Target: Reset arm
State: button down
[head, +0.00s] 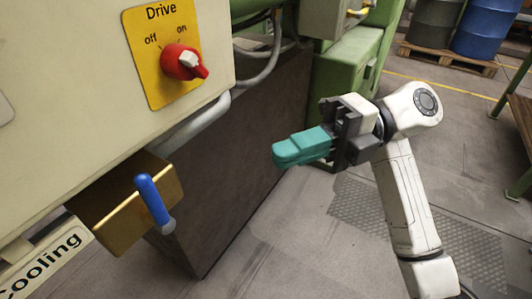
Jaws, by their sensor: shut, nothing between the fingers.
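My gripper (290,152) shows in the middle of the head view, at the end of my white arm. Its teal fingers are shut and empty, pointing left. It hangs in free air, apart from the machine. To its upper left is a red rotary switch (183,62) on a yellow plate (161,40) marked "Drive", with "off" and "on" labels. The knob's pointer is turned toward the lower right. To its lower left is a blue-handled lever (152,199) at a brass-coloured box (128,215).
A cream cabinet (60,80) fills the left side, with a "Cooling" label (45,265) below. A dark panel (235,170) and a green machine (350,70) stand behind my gripper. Blue and dark drums (488,28) stand on a pallet at the upper right. Floor (300,250) is clear below the gripper.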

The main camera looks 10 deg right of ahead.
jog(key=w+d+r+m+t+y, duration=0.3)
jog(key=w+r+m+t+y, duration=0.2)
jog(key=r+m+t+y, duration=0.4)
jog(key=w+d+f+m+t+h, duration=0.2)
jog(key=d+m+t+h, duration=0.25)
jog(key=m+t, duration=0.4)
jog(key=w+d+f+m+t+h, duration=0.25)
jog(key=m+t+h, duration=0.3)
jog(key=t, duration=0.55)
jog(key=d+f+m+g+h, duration=0.3)
jog(key=d+f+m+h, duration=0.4)
jog(key=f+m+h, duration=0.3)
jog(key=d+f+m+g+h, duration=0.3)
jog(key=d+f+m+h, duration=0.45)
jog(key=f, duration=0.55)
jog(key=s+a+f+m+g, duration=0.1)
jog(key=s+f+g, duration=0.8)
jog(key=s+f, duration=0.65)
jog(key=s+a+f+n+g+y, duration=0.1)
jog(key=s+f+g, duration=0.25)
jog(key=s, duration=0.45)
jog(key=s+a+f+g+y, duration=0.1)
jog(key=s+a+f+g, duration=0.2)
jog(key=s, duration=0.5)
notch_tip(320, 180, up, 20)
jog(key=d+p, duration=0.1)
jog(key=p, duration=2)
jog(key=shift+w+r, duration=0.15)
jog(key=shift+r, duration=0.1)
